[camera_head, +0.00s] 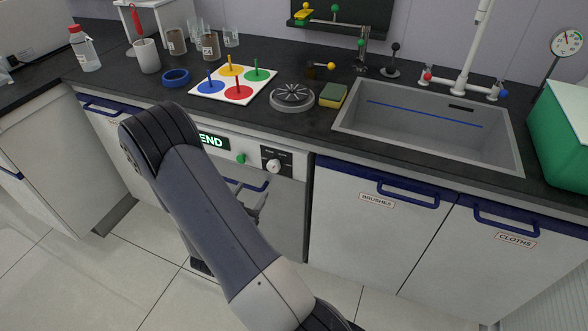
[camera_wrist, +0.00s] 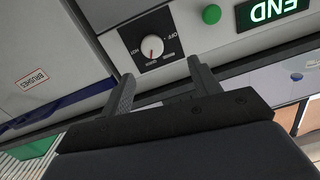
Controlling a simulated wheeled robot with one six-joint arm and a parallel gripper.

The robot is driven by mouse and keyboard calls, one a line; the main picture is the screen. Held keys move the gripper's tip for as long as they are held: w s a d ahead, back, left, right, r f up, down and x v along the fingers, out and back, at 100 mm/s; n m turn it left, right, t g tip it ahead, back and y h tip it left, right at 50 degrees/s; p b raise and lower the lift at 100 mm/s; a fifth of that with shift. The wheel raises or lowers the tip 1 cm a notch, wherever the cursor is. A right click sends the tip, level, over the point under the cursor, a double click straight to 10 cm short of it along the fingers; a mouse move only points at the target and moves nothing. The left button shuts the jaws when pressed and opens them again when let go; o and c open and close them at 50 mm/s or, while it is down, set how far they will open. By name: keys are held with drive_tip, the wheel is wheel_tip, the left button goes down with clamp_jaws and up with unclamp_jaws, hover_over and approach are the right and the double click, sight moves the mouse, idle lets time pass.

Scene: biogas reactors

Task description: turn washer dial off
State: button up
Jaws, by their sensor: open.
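The washer dial is a round white knob (camera_head: 274,166) on a black plate at the right of the washer's front panel. In the wrist view the dial (camera_wrist: 152,47) is just beyond my fingertips. The word OFF shows upside down at the plate's upper right there; a small red mark is at the knob's lower edge. My gripper (camera_wrist: 160,72) is open and empty, its fingers spread below the dial and apart from it. In the head view my arm hides most of the washer, and my gripper (camera_head: 256,204) shows partly, lower than the dial.
A green button (camera_head: 241,158) and a lit END display (camera_head: 212,141) are left of the dial. Blue-handled BRUSHES (camera_head: 377,200) and CLOTHS (camera_head: 515,238) cabinets stand right. The counter above holds a peg board (camera_head: 213,95), a sponge (camera_head: 333,95) and a sink (camera_head: 430,135).

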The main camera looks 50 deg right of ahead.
sight(272, 168)
drive_tip(key=shift+h, duration=0.4)
drive_tip(key=x, duration=0.7)
drive_tip(key=s+x, duration=0.1)
drive_tip(key=x, duration=0.3)
drive_tip(key=shift+d+f, duration=0.15)
drive_tip(key=shift+d, duration=0.3)
drive_tip(key=c, duration=1)
